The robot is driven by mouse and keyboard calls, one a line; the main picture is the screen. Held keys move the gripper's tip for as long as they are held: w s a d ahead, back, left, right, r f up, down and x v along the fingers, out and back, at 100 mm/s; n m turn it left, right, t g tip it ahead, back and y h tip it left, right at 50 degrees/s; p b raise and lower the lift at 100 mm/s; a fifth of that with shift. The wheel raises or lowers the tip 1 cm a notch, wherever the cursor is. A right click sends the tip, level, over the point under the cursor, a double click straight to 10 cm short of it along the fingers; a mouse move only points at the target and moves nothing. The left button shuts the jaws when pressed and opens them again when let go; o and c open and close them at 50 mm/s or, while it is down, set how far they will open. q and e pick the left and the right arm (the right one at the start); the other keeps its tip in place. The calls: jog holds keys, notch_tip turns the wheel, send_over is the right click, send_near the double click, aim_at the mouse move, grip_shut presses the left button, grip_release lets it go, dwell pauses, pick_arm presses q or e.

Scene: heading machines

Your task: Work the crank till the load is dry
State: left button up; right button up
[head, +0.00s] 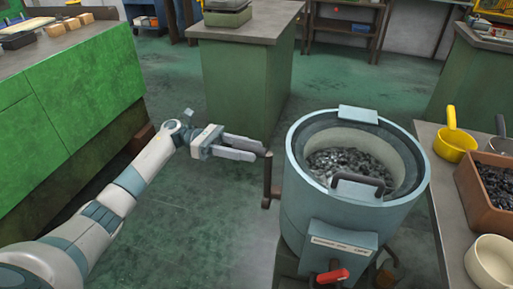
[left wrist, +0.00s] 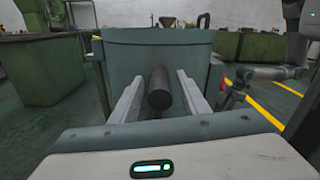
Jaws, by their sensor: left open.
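The drum (head: 300,200) is a blue-grey open-topped tub on a stand, right of centre in the head view. Its load (head: 345,163) of small dark, shiny pieces lies inside, with a dark bail handle above it. The crank's upright dark grip (head: 267,172) stands at the drum's left side. My left gripper (head: 257,151) reaches in from the left at the top of the grip, with its fingers apart. In the left wrist view, the dark grip (left wrist: 159,88) shows between the two open fingers (left wrist: 160,105). Contact cannot be told. My right gripper is not in view.
A red lever (head: 332,275) sits low on the drum's front. The right-hand bench (head: 445,215) holds a yellow pan (head: 455,145), a brown bin (head: 470,190) of dark pieces and a cream bowl (head: 492,262). A green cabinet (head: 75,105) stands left. Floor behind the arm is clear.

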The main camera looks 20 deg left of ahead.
pick_arm(q)
jog(key=shift+d, duration=1.35)
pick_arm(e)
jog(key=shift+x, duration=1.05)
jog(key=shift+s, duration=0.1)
pick_arm(q)
grip_shut()
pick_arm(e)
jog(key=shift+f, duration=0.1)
